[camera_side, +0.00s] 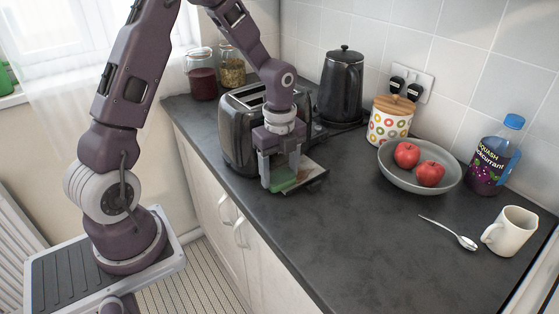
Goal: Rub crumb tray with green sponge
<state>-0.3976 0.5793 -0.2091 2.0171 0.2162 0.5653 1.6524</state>
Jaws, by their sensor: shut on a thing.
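My gripper (280,178) points down in front of the toaster and is shut on the green sponge (283,180), of which the lower part shows between the fingers. The crumb tray (312,173) sticks out low from the toaster's front end, with brownish marks on its surface. The sponge is at the tray's left part; whether it presses on the tray I cannot tell. The dark grey toaster (238,135) stands on the counter behind my gripper. My fingers hide part of the tray and the toaster's end.
A black kettle (341,88) and a patterned canister (391,121) stand behind. A grey bowl (440,186) with two red apples, a squash bottle (493,160), a spoon (450,234) and a mug (510,232) are to the right. The counter's front middle (340,235) is clear.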

